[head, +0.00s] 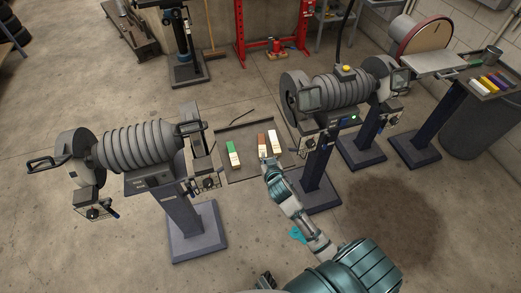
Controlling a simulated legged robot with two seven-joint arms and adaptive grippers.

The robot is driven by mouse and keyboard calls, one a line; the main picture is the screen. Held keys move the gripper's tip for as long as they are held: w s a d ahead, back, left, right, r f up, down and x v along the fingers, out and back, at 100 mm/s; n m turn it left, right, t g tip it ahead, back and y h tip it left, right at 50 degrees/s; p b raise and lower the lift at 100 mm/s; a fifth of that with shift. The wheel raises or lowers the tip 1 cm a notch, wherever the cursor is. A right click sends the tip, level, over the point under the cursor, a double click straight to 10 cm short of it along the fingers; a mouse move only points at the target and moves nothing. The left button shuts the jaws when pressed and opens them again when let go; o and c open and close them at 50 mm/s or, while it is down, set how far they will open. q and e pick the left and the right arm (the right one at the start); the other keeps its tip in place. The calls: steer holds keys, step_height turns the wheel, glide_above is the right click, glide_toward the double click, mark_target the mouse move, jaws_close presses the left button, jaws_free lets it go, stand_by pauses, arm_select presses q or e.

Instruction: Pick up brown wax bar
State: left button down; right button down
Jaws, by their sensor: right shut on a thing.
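The brown wax bar (262,140), with a pale label on its lower part, is in the middle of the head view, over a shallow dark tray (243,173) between the two grinding machines. A green bar (231,148) is to its left and a white bar (274,138) is close on its right. My right gripper (268,161) is at the near end of the brown bar and shut on it. The fingers are small here and hide that end. I cannot tell whether the bar is clear of the tray. My left gripper is not in view.
A grinding machine on a pedestal stands to the left (140,145) and another to the right (335,92) of the tray. A far-right stand (475,85) holds several coloured bars. Open concrete floor (100,245) lies in front.

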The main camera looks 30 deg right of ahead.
steer(key=s+a+r, duration=0.1)
steer(key=s+a, duration=0.1)
steer(key=s, duration=0.7)
steer(key=shift+a, duration=0.4)
steer(key=c, duration=1.2)
jaws_free()
steer(key=shift+d, duration=0.2)
steer(key=o, duration=0.8)
steer(key=shift+a, duration=0.3)
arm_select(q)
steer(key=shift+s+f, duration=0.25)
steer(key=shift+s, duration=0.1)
arm_select(e)
steer(key=shift+a+r, duration=0.1)
steer(key=shift+a, duration=0.05)
